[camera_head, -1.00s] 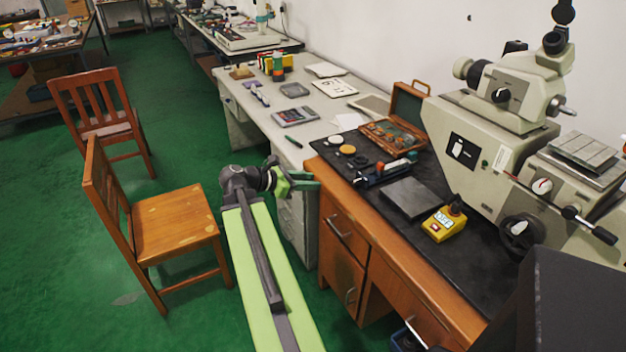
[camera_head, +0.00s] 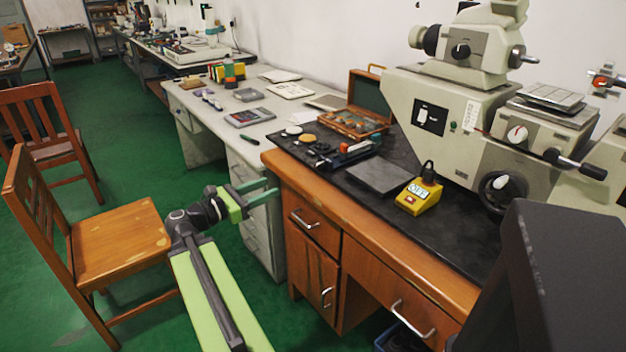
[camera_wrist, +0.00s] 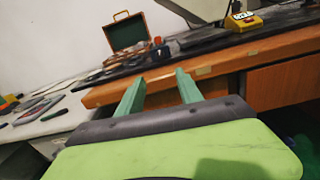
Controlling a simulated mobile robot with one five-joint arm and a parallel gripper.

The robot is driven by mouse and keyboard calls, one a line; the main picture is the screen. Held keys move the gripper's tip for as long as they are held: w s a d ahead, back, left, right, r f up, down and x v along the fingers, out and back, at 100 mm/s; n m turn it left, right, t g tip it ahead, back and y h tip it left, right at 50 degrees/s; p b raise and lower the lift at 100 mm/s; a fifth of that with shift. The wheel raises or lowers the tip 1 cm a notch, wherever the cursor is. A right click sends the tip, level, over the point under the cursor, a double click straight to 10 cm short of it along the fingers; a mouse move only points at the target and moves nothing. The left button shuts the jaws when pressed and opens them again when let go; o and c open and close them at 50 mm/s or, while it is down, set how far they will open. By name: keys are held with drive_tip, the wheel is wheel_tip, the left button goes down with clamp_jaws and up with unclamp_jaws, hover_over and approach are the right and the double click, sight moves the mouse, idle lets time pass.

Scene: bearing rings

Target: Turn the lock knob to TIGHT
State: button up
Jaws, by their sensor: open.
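The big grey machine (camera_head: 458,125) stands on the black-topped bench at the right of the head view. Its front carries a white dial with a red mark (camera_head: 517,134), a dark round knob with a pale grip (camera_head: 498,188) and a black-handled lever (camera_head: 577,164). I cannot tell which one is the lock knob, and no TIGHT marking is readable. My gripper (camera_head: 268,190) is open and empty, in front of the bench's left end and well away from the machine. In the wrist view its two green fingers (camera_wrist: 160,80) stand apart, pointing at the bench edge.
A yellow box with a display (camera_head: 418,197) and a dark plate (camera_head: 379,176) lie on the bench (camera_head: 458,236). An open wooden case (camera_head: 352,122) stands behind them. A wooden chair (camera_head: 120,242) is left of my arm. A dark panel (camera_head: 565,275) blocks the lower right.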

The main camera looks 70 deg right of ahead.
sight(316, 167)
drive_tip(key=x, duration=1.7)
drive_tip(key=shift+s+d+r, duration=0.1)
drive_tip(key=shift+s+d, duration=0.05)
drive_tip(key=shift+s, duration=0.05)
drive_tip(key=shift+c, duration=0.4)
clamp_jaws()
